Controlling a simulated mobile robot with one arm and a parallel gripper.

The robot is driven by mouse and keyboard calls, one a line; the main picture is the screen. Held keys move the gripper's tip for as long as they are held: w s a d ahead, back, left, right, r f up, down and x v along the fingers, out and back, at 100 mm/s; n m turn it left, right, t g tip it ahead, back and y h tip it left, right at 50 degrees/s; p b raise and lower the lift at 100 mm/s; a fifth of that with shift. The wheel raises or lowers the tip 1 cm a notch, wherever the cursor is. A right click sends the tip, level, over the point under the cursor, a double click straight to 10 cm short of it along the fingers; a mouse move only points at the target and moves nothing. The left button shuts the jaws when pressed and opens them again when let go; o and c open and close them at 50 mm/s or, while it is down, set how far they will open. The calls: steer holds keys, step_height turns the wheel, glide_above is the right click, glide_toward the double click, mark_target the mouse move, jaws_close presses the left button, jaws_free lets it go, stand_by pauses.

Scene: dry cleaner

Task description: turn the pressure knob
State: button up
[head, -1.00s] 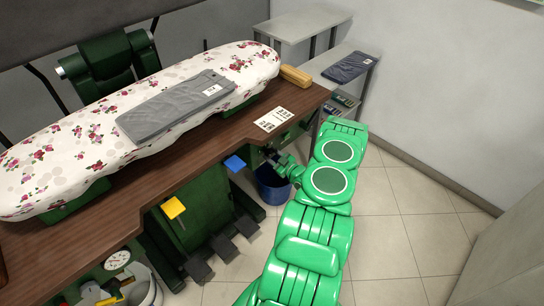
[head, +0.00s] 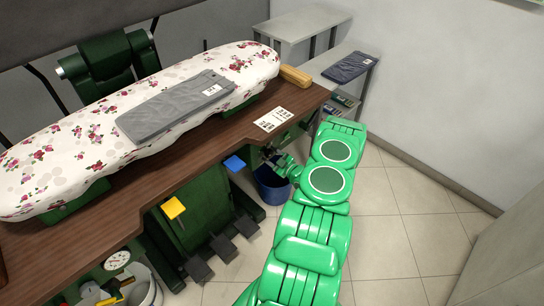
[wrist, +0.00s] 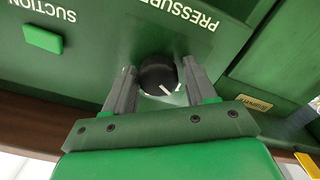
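The pressure knob (wrist: 158,74) is black and round with a white pointer line. It sits on a green panel under the upside-down word PRESSURE in the wrist view. My gripper (wrist: 159,72) is open, with one grey finger on each side of the knob and a small gap showing beside it. I cannot tell how deep the fingertips reach along it. In the head view my gripper (head: 272,157) is at the right end of the ironing table, under its edge. The knob is hidden there.
A green SUCTION button (wrist: 42,39) is left of the knob. The wooden tabletop (head: 150,190) overhangs the panel. Blue (head: 234,163) and yellow (head: 173,208) tabs stick out along the front. A blue bin (head: 271,187) stands below my gripper. The tiled floor at right is clear.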

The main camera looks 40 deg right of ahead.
steer(key=shift+o, duration=1.1)
steer(key=shift+d, duration=0.1)
steer(key=s, duration=0.8)
steer(key=shift+w, duration=0.1)
